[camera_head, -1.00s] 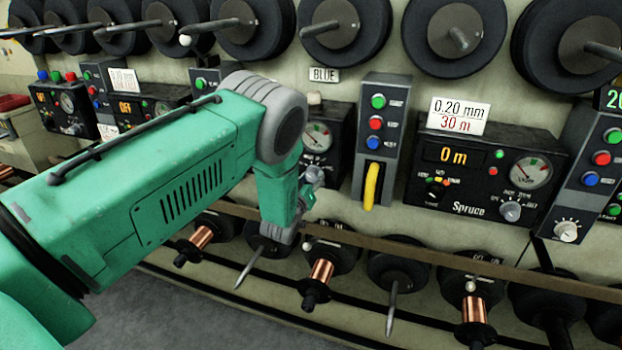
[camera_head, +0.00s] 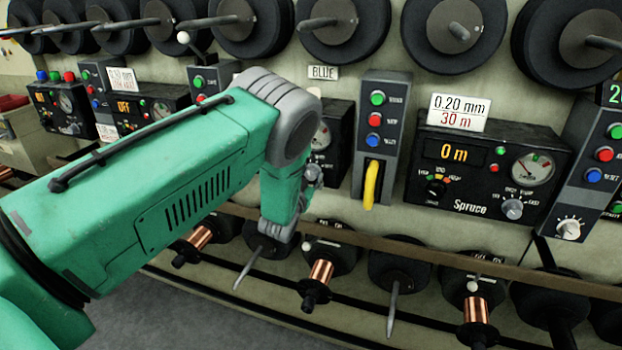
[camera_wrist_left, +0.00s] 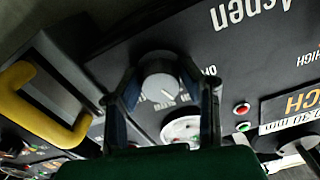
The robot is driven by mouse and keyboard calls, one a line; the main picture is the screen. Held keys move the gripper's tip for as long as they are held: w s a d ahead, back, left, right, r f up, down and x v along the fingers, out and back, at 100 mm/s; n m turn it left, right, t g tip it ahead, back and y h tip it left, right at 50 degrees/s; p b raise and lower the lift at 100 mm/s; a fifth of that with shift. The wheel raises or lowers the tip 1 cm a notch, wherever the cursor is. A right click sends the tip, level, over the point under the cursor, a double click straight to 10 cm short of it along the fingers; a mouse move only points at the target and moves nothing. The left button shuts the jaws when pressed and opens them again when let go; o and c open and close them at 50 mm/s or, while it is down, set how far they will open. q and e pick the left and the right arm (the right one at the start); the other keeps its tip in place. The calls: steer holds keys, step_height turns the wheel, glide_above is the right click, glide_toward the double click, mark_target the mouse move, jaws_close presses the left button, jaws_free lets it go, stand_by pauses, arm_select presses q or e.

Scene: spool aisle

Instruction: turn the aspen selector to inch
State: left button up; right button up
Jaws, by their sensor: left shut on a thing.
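The aspen selector (camera_wrist_left: 158,77) is a round grey knob on the black Aspen panel (camera_wrist_left: 245,62), which shows upside down in the left wrist view. My left gripper (camera_wrist_left: 160,82) has its two dark fingers on either side of this knob and is shut on it. The knob has a pale pointer line; I cannot tell which label it points to. My right gripper is in neither view.
A yellow lever (camera_head: 372,185) on a grey switch box (camera_head: 394,150) stands just right of my wrist. The Spruce panel (camera_head: 478,178) is farther right. Spools with shafts poke out above, and copper spools (camera_head: 320,272) below a rail.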

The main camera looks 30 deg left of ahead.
arm_select(q)
steer(key=shift+w+r+m, duration=0.1)
steer(key=shift+r+m, duration=0.1)
steer(key=shift+m, duration=0.1)
steer(key=o, duration=1.1)
steer(key=shift+f, duration=0.15)
steer(key=v, duration=1.2)
steer(key=shift+f, duration=0.15)
